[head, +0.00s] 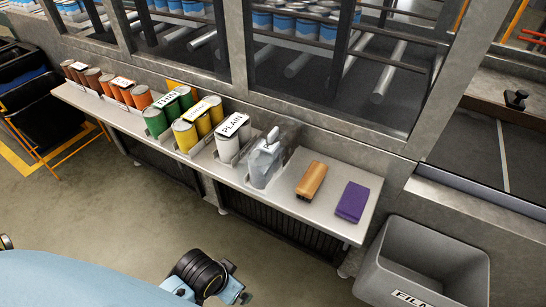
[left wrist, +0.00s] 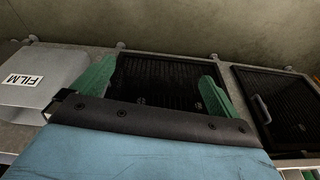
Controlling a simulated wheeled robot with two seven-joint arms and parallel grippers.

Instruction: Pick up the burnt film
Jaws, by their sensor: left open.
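I cannot clearly make out a burnt film in either view. A greyish, see-through item (head: 266,163) stands on the shelf (head: 300,208), right of the white cans; it looks like a bottle with clear sheet material around or behind it, and I cannot tell if this is film. My left gripper (left wrist: 155,88) shows in the left wrist view with its green fingers wide apart and nothing between them. Dark ribbed panels lie beyond the fingers. My right gripper is not in view.
A grey bin labelled FILM (head: 425,262) stands right of the shelf; it also shows in the left wrist view (left wrist: 40,72). A brown block (head: 311,180) and a purple block (head: 352,202) lie on the shelf. Green (head: 156,121), yellow and white cans stand left. Metal-framed windows rise behind.

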